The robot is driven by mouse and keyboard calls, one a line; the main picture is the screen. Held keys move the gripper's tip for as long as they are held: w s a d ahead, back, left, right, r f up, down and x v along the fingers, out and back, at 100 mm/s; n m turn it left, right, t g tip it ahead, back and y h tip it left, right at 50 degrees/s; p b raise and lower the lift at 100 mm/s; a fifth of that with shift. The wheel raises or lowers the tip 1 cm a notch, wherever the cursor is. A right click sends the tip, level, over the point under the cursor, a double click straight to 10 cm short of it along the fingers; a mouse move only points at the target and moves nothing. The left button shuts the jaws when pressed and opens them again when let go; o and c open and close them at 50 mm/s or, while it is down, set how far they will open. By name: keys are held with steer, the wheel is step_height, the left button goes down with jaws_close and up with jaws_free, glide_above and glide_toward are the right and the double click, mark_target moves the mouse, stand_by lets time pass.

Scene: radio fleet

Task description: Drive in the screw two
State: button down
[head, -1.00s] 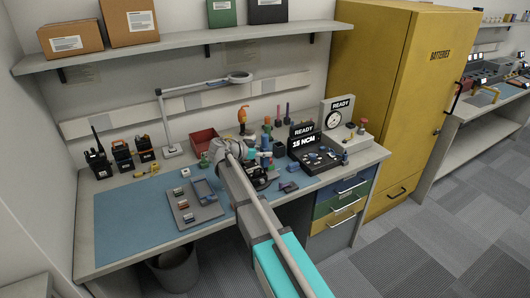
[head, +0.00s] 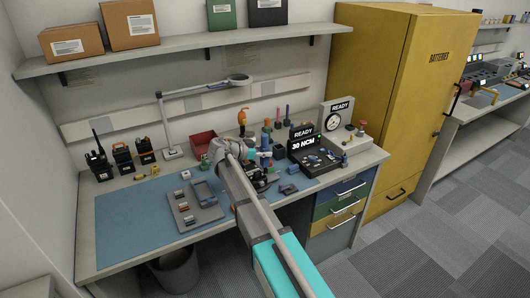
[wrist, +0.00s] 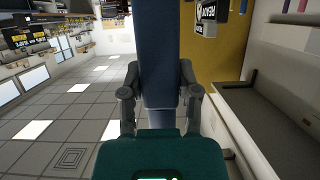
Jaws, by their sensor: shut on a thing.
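In the wrist view, my gripper (wrist: 160,98) is shut on a long blue tool (wrist: 159,50), probably the driver; its tip is out of view. In the head view, my gripper (head: 256,160) is over the bench, left of the black torque station, and my arm hides much of it. The black torque station (head: 303,146) shows READY and 30 NCM. A grey tray (head: 181,216) lies on the blue mat with a blue-grey casing (head: 205,194) and several small parts on it. I cannot make out screw two.
Radios (head: 97,165) stand at the bench's left end. A lamp (head: 165,125) rises behind the mat. A red bin (head: 202,144) and several upright coloured tools stand behind my gripper. The mat's left part (head: 125,225) is clear.

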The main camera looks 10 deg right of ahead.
mark_target(264, 147)
steer(key=shift+r+p, duration=1.65)
steer(key=shift+r, duration=0.2)
